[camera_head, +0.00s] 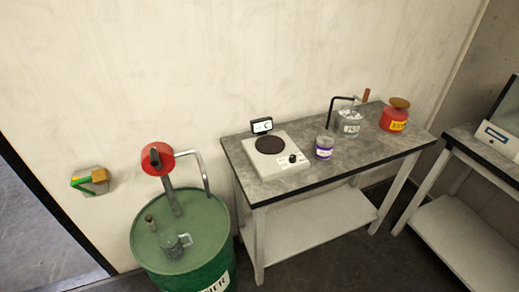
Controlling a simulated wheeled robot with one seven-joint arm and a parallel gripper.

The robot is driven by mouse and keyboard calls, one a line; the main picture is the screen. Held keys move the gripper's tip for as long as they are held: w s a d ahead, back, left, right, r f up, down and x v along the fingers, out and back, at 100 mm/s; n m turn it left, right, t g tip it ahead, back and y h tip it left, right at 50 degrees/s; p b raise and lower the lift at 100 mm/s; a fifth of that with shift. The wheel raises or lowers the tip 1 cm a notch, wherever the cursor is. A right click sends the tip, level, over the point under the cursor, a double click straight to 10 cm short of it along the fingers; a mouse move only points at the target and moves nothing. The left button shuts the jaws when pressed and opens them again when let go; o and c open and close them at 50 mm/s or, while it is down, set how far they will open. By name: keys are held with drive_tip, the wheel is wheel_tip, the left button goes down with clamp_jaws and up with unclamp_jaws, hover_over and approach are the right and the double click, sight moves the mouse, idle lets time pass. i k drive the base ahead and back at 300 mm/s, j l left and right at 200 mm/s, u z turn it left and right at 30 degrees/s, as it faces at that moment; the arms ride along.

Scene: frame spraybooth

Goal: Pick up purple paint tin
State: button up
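The purple paint tin (324,148) is a small tin with a purple label band and a greyish top. It stands upright on the grey-topped table (375,157), near the front edge and just right of the white hotplate-like device. Nothing touches it that I can see. My gripper is not in view.
A white device with a dark round plate (277,156) and a small display (262,126) stand left of the tin. A clear jar with a bent rod (348,122) and a red can (394,117) stand to its right. A green drum (182,245) with a red-topped pump (157,158) stands left of the table.

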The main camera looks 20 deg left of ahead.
sight(323, 150)
drive_tip(key=u, duration=0.6)
drive_tip(key=i+j+u, duration=0.25)
drive_tip(key=i+u, duration=0.15)
drive_tip(key=i, duration=0.2)
drive_tip(key=i+j+u, duration=0.1)
drive_tip(key=i+u, duration=0.3)
drive_tip(key=i, duration=0.2)
